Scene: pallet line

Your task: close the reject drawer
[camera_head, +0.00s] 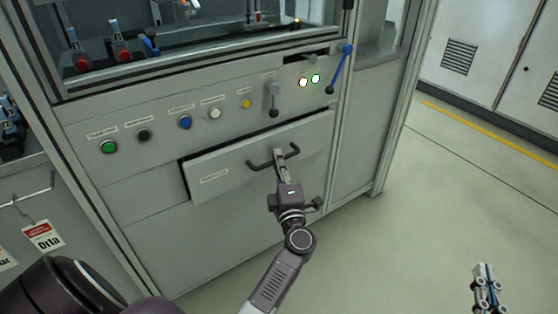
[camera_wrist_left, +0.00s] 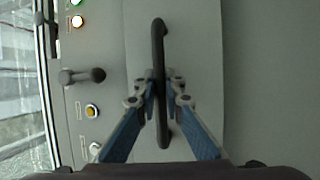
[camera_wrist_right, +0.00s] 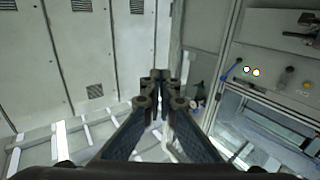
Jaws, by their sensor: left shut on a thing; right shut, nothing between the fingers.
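The reject drawer (camera_head: 225,168) is a grey panel in the front of the machine cabinet. A dark gap shows along its left and top edges, so its front stands slightly out from the cabinet. Its dark bar handle (camera_head: 293,150) also shows in the left wrist view (camera_wrist_left: 158,40). My left gripper (camera_head: 279,157) is shut on the middle of the handle, with one finger on each side of the bar (camera_wrist_left: 162,88). My right gripper (camera_head: 484,270) is shut and empty, away from the cabinet over the floor at the lower right; its fingertips meet in the right wrist view (camera_wrist_right: 160,80).
Above the drawer is a panel with a green button (camera_head: 109,147), a blue button (camera_head: 185,122), a yellow button (camera_head: 245,104) and a small lever (camera_head: 273,103). A blue-handled lever (camera_head: 339,70) is at the panel's right. The floor (camera_head: 430,190) to the right is clear.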

